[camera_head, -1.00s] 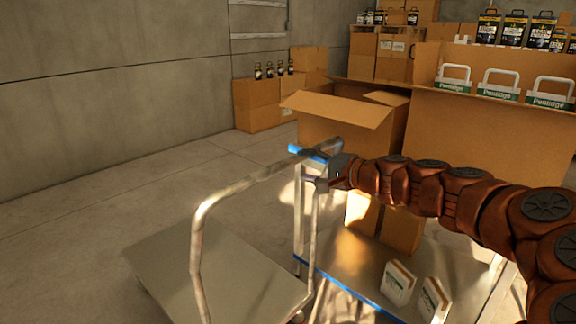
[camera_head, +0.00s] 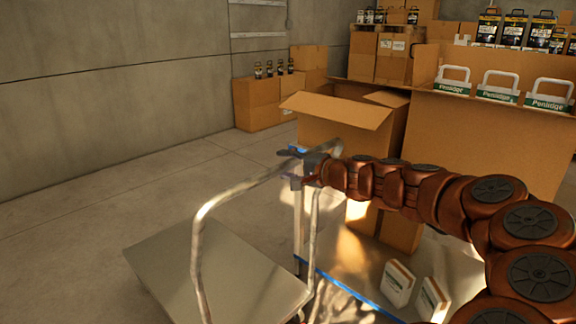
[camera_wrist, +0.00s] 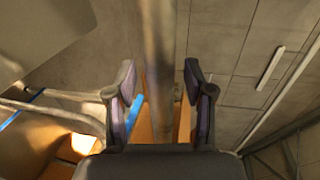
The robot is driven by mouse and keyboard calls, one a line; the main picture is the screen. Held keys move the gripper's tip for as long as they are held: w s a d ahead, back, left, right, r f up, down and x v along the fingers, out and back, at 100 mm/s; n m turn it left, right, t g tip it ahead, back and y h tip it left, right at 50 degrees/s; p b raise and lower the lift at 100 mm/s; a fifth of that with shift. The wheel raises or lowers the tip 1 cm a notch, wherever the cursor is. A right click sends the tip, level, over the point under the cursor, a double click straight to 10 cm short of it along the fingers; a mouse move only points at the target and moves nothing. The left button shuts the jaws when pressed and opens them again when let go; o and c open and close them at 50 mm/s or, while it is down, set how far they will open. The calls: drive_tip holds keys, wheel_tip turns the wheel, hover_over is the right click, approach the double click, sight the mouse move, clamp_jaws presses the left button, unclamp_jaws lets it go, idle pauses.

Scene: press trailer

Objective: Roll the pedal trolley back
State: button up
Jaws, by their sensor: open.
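The trolley has a flat grey metal deck (camera_head: 215,268) and a bent tubular handle (camera_head: 232,190), at the lower left of the head view. In the wrist view a metal bar (camera_wrist: 159,35), which looks like this handle, runs between the two spread fingers of my gripper (camera_wrist: 160,68). The fingers show gaps on both sides of the bar. I cannot tell how deep the bar sits between them. No pedal can be made out.
A second, blue-edged cart (camera_head: 350,290) with cartons and small white-green packs stands close on the right. Large open cardboard boxes (camera_head: 345,118) stand behind it. A concrete wall (camera_head: 110,90) is at the left. The floor (camera_head: 90,230) left of the trolley is clear.

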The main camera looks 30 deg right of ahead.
drive_tip(key=shift+c, duration=0.5)
clamp_jaws()
